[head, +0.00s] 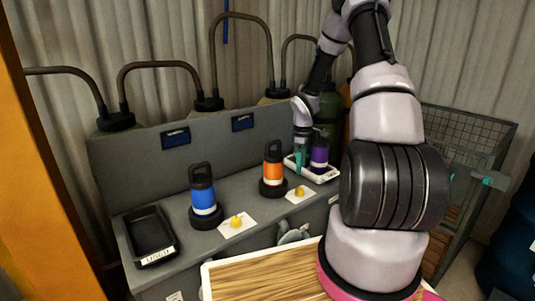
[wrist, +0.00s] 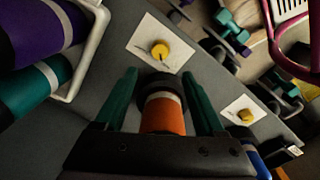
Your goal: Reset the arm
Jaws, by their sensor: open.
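My gripper (head: 303,112) hangs over the back right of the grey bench, near the white tray. In the wrist view its two green fingers (wrist: 163,88) are spread and empty. The orange bottle (head: 273,170) stands upright in a black base on the bench. It shows between the fingers in the wrist view (wrist: 163,122), but in the head view my gripper is to its right, apart from it. My gripper hides part of the bottle in the wrist view.
A white tray (head: 322,177) holds a purple bottle (head: 319,155) and a teal bottle (head: 300,160). A blue bottle (head: 203,196) stands left, beside a black tray (head: 151,236). Yellow pieces (head: 237,221) sit on white cards. Curved pipes (head: 212,55) rise behind; a wire cage (head: 475,135) stands right.

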